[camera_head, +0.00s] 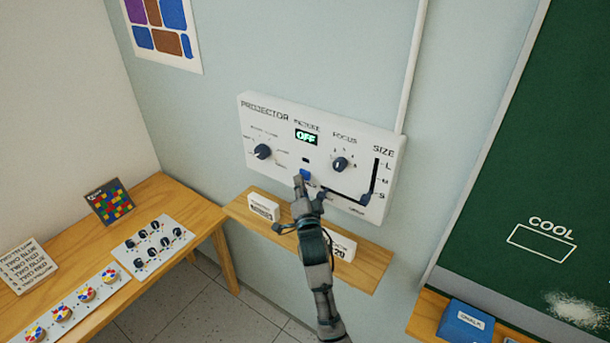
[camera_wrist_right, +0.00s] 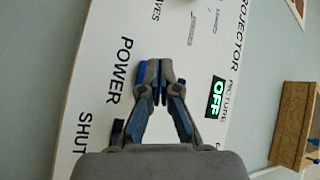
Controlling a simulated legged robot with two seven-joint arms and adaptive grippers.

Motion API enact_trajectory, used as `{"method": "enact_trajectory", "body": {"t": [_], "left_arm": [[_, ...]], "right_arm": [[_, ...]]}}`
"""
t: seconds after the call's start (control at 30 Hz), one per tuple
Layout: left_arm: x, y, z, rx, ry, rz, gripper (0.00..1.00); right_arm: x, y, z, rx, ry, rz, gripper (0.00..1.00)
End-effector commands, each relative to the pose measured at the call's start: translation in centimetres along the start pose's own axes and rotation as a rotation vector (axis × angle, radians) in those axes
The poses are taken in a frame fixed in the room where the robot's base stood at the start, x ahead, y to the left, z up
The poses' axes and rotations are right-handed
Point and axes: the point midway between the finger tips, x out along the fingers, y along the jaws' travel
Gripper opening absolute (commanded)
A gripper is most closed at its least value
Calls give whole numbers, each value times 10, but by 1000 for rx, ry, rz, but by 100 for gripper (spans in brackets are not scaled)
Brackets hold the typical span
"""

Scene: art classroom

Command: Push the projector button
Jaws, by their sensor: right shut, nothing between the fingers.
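The projector panel (camera_head: 290,115) is a white board on the wall with a green "OFF" display (camera_head: 306,137), which also shows in the wrist view (camera_wrist_right: 215,98). A blue button (camera_head: 305,174) sits low in the middle of the panel. My right gripper (camera_head: 298,182) is shut and empty, its tips just at the button's lower left in the head view. In the wrist view the shut fingertips (camera_wrist_right: 159,68) are over the panel beside the word "POWER", with blue beside them that seems to be the button, partly hidden. Whether they touch it I cannot tell. My left gripper is not in view.
The panel also has a left knob (camera_head: 262,152), a focus knob (camera_head: 340,164) and a size slider (camera_head: 364,199). A wooden shelf (camera_head: 372,257) with small white signs is below. A table (camera_head: 180,205) with dials stands left; a chalkboard (camera_head: 540,150) hangs right.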

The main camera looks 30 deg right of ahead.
Motion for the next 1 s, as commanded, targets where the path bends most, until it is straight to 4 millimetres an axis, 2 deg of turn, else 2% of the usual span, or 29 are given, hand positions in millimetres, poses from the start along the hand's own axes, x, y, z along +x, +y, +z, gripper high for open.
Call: {"method": "enact_trajectory", "body": {"t": [1.0], "left_arm": [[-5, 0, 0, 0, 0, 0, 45]], "right_arm": [[6, 5, -8, -1, 2, -1, 0]]}}
